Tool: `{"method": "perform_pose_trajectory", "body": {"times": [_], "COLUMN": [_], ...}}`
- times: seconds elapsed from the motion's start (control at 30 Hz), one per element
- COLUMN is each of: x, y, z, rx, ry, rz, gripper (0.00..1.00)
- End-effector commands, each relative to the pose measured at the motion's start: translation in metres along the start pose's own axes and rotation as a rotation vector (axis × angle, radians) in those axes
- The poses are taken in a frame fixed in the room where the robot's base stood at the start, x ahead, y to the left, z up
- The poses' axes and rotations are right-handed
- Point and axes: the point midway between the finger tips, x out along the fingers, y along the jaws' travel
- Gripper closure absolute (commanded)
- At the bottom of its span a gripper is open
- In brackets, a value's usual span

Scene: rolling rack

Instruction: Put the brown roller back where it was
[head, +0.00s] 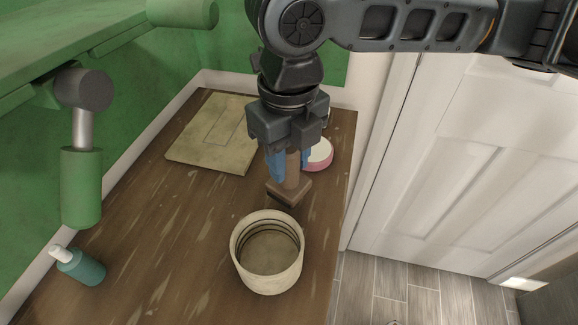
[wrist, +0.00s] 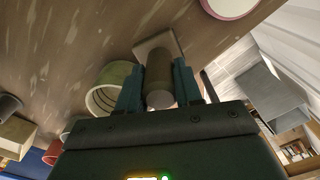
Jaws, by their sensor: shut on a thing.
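The brown roller (head: 290,190) shows as a brown upright handle with a wider square block at its lower end. My gripper (head: 289,160) is shut on the handle, with a blue finger on either side. In the wrist view the roller's round handle (wrist: 159,84) sits between the fingers (wrist: 158,90), and its square end points away from me. The roller is over the wooden tabletop, just behind the round cream pot (head: 268,281). I cannot tell whether its block touches the wood. No marked spot for the roller is clear in view.
A cream board (head: 190,150) lies at the back left of the tabletop (head: 160,235). A pink-and-white round thing (head: 320,154) is behind my gripper. A teal bottle (head: 82,267) stands at the front left. A green cylinder (head: 81,185) hangs at left. A white door (head: 480,160) is at right.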

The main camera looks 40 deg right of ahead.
Motion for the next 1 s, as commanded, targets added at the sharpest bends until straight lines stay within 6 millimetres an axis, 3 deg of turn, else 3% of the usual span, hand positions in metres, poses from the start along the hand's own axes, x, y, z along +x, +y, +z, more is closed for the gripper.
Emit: {"method": "perform_pose_trajectory", "body": {"times": [0.2, 0.63, 0.67, 0.9, 1.0], "x": [0.026, 0.033, 0.032, 0.032, 0.032], "y": [0.0, -0.001, -0.001, -0.001, -0.001], "z": [0.0, 0.0, 0.0, 0.0, 0.0], "rx": [0.0, 0.0, 0.0, 0.0, 0.0], "ry": [0.001, 0.0, 0.0, 0.0, 0.0], "rz": [0.001, 0.0, 0.0, 0.0, 0.0], "gripper": [0.96, 0.96, 0.63, 0.4, 0.4]}}
